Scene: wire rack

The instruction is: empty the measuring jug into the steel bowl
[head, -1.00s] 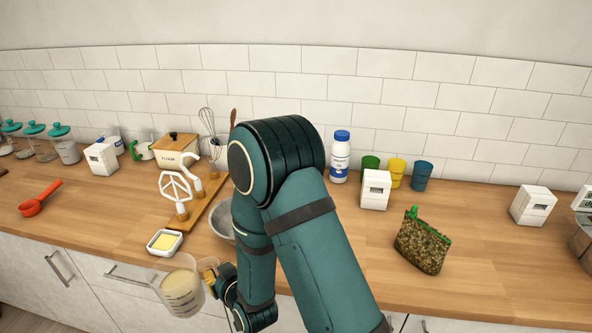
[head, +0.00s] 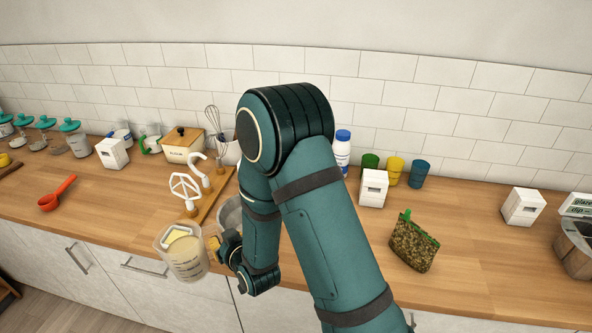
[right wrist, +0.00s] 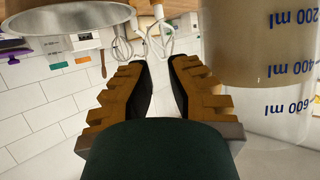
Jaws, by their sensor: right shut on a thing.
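The measuring jug (head: 188,262) is clear, upright and holds something beige. It is off the counter, in front of its front edge. My right gripper (head: 216,243) is shut on the jug at its handle side; the grip itself is mostly hidden. In the right wrist view, which is upside down, the jug (right wrist: 262,50) shows its ml marks beside my right gripper's fingers (right wrist: 158,75). The steel bowl (head: 229,216) stands on the counter to the right of the jug, mostly hidden behind my right arm. The bowl (right wrist: 70,17) also shows in the right wrist view. My left gripper is not in view.
Mixer attachments (head: 187,187) stand on a board just behind the jug. A red scoop (head: 57,194) lies to the left. A patterned bag (head: 413,243) stands right of my arm, with clear counter around it.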

